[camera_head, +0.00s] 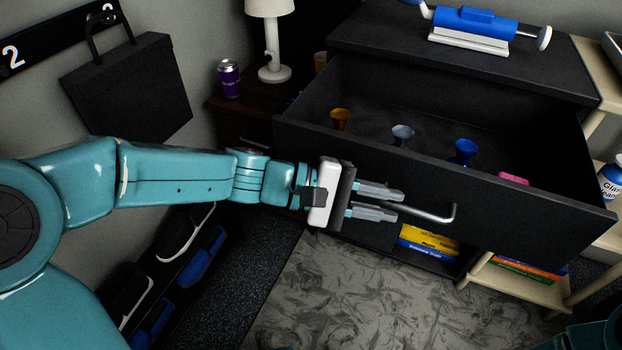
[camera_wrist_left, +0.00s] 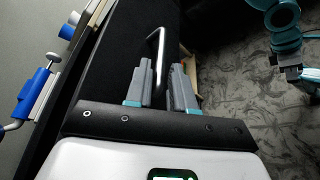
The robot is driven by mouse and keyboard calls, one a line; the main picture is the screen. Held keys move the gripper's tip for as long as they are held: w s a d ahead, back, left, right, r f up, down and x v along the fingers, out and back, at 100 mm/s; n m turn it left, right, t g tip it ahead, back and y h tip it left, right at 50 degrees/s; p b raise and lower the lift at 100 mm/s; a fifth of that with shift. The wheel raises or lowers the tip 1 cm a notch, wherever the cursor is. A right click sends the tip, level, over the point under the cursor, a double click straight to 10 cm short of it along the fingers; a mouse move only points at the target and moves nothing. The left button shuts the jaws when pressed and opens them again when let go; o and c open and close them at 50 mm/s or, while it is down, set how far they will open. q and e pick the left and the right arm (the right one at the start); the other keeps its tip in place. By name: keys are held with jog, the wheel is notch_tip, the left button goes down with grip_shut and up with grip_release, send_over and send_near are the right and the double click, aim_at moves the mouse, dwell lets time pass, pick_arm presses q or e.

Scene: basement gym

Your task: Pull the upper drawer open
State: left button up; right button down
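The upper drawer (camera_head: 440,190) is a black drawer in a black cabinet (camera_head: 365,32). It stands pulled well out, with its inside in view. Its grey metal bar handle (camera_head: 432,213) is on the drawer front. My left gripper (camera_head: 388,203) is at the left part of the handle, its two grey fingers on either side of the bar. In the left wrist view the handle (camera_wrist_left: 159,45) runs down between the fingers (camera_wrist_left: 163,85), with a gap beside it, so the gripper looks open.
Inside the drawer are an orange item (camera_head: 340,117), a grey one (camera_head: 402,133), a blue one (camera_head: 466,151) and a pink one (camera_head: 513,178). A nightstand with a lamp (camera_head: 273,40) and purple can (camera_head: 229,78) stands left. Patterned floor (camera_head: 340,300) below is clear.

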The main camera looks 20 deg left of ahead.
pick_arm(q)
jog(key=p+v, duration=0.2)
jog(key=v, duration=1)
jog(key=shift+a, duration=0.1)
jog(key=s+d+f+m+g+y, duration=0.1)
jog(key=s+f+m+g+y, duration=0.2)
jog(key=f, duration=1.1)
jog(key=s+d+f+m+y, duration=0.2)
jog(key=s+f+y, duration=0.2)
jog(key=f, duration=1)
jog(key=s+d+f+m+g+y, duration=0.1)
jog(key=s+f+m+g+y, duration=0.2)
jog(key=f, duration=1)
notch_tip(320, 180, up, 26)
jog(key=t+p, duration=0.1)
jog(key=p, duration=2.6)
jog(key=shift+s+d+r+y, duration=0.2)
jog(key=shift+d+y, duration=0.05)
jog(key=shift+y, duration=0.05)
